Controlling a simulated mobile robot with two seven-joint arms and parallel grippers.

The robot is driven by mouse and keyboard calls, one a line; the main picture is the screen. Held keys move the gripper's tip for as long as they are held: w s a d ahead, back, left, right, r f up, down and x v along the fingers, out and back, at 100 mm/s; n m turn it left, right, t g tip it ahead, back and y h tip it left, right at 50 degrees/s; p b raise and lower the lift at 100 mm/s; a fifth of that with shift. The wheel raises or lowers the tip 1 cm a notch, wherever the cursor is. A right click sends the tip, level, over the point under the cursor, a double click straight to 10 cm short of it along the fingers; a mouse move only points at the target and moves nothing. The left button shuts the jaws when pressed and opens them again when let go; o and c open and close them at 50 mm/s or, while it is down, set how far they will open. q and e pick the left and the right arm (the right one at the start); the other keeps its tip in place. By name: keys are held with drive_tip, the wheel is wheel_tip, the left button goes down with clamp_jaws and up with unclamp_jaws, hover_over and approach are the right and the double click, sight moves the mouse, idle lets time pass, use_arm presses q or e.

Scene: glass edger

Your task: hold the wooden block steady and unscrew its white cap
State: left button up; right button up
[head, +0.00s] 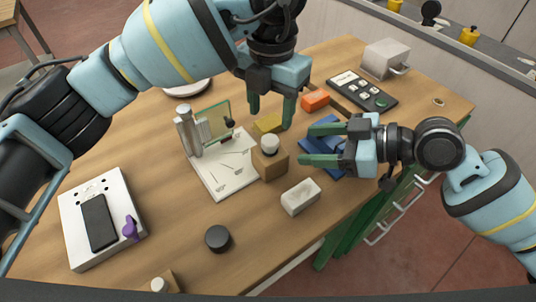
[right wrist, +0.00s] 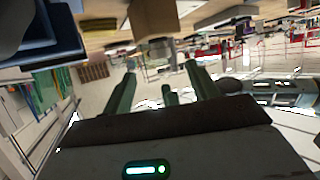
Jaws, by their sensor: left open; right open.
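The wooden block (head: 270,164) stands upright on the table in the head view, with its white cap (head: 270,143) on top. My left gripper (head: 271,115) is open and empty, its fingers pointing down above and behind the block, apart from the cap. My right gripper (head: 309,145) is open and empty to the right of the block, its fingers pointing left towards it, without visible contact. The right gripper's parted fingers also show in the right wrist view (right wrist: 162,90), with nothing between them.
A yellow block (head: 267,123) is close behind the wooden block. A white block (head: 300,196) lies in front of it. A glass plate in a metal stand (head: 186,135) and a paper sheet (head: 222,175) are left. A blue object (head: 322,129) is partly hidden behind my right gripper.

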sight(281, 153)
drive_tip(key=shift+x, duration=3.85)
clamp_jaws()
unclamp_jaws()
